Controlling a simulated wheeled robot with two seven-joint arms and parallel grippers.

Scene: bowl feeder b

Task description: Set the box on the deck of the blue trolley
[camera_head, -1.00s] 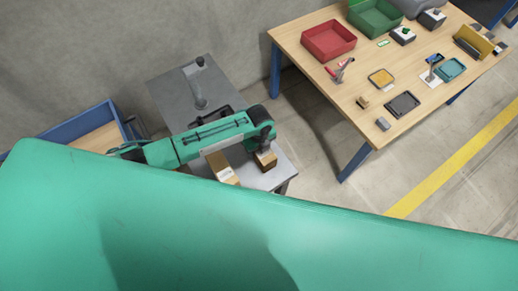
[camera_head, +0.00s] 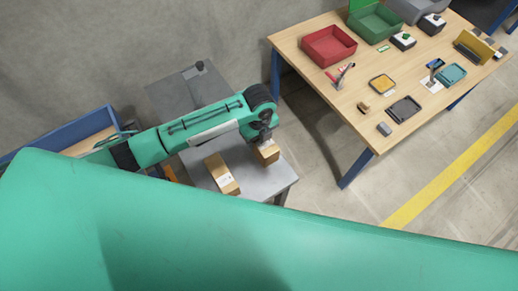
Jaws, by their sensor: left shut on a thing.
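My left gripper (camera_head: 267,142) points down over the grey table and is shut on a small brown cardboard box (camera_head: 268,155). The box is near the table's right edge; whether it is clear of the top is hard to tell. A second, longer cardboard box (camera_head: 219,172) with a white label lies on the table to the left of it. The blue trolley (camera_head: 74,128) stands at the left, with a wooden deck (camera_head: 90,143) inside blue sides; my arm hides part of it. My right gripper is not in view.
The grey table (camera_head: 266,184) has a post-like fixture (camera_head: 198,70) at its back. A wooden workbench (camera_head: 330,84) on the right holds a red bin (camera_head: 329,45), a green bin (camera_head: 376,24) and several small items. Open floor lies between the tables. My green arm covers the foreground.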

